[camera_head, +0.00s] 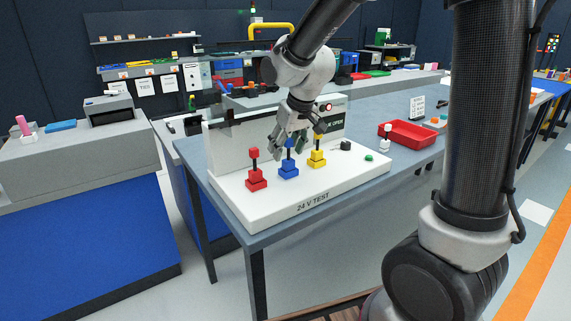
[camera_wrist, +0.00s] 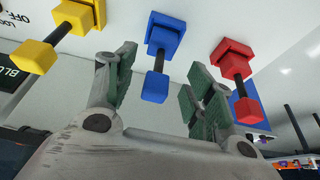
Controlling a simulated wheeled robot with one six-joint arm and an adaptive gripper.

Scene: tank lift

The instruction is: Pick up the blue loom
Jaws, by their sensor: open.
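The blue loom (camera_head: 288,171) stands upright on the white 24 V test board (camera_head: 312,202), between a red one (camera_head: 256,180) and a yellow one (camera_head: 317,159). It has a blocky blue base, a dark stem and a blue top end. My gripper (camera_head: 291,137) is above it, with the fingers pointing down around its top. In the wrist view, my gripper (camera_wrist: 163,72) is open, and the blue loom (camera_wrist: 157,82) shows between the two fingers with gaps on both sides. The red loom (camera_wrist: 233,63) is close to the right finger. The yellow loom (camera_wrist: 68,32) is left of the left finger.
The board's upright back panel (camera_head: 228,142) is behind the looms. A black block (camera_head: 346,145) and a green button (camera_head: 369,157) are at the board's right. A red tray (camera_head: 408,134) and a small white-and-black item (camera_head: 385,143) are farther right on the grey bench (camera_head: 275,237).

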